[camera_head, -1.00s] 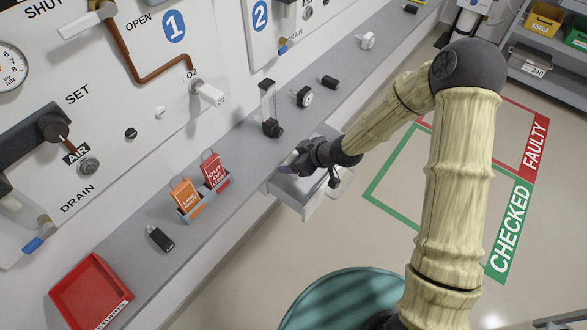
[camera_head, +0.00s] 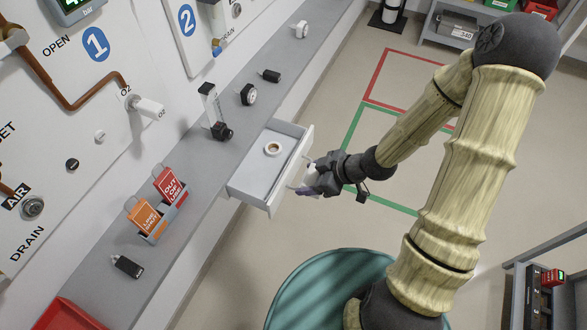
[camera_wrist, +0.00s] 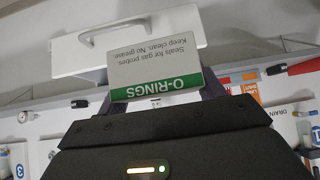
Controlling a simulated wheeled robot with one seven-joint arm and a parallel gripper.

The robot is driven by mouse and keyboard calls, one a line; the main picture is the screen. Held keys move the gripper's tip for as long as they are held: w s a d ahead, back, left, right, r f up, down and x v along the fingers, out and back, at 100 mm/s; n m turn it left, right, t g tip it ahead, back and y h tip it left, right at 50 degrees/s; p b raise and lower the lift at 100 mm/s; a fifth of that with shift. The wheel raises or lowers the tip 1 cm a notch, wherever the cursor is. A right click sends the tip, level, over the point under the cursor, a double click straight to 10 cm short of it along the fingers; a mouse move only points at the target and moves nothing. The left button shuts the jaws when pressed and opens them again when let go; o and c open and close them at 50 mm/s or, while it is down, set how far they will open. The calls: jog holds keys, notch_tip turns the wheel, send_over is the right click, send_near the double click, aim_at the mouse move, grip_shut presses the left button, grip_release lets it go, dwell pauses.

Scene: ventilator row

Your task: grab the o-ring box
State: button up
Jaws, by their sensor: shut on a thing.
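The o-ring box (camera_wrist: 150,62) is a white and green box labelled "O-RINGS", upside down in the wrist view. My gripper (camera_wrist: 158,88) is shut on it, with a dark finger at each side of the label. In the head view my gripper (camera_head: 308,180) is just outside the open drawer (camera_head: 245,183), to the right of its front. There the box is mostly hidden by the fingers.
A small round ring-like item (camera_head: 272,149) lies in the drawer. The drawer sticks out below the grey shelf (camera_head: 195,205), which bears tag holders, small dark parts and a red tray (camera_head: 68,318). Open floor with green and red outlines lies to the right.

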jog(key=shift+d, duration=0.3)
jog(key=shift+s, duration=0.15)
dwell(0.3)
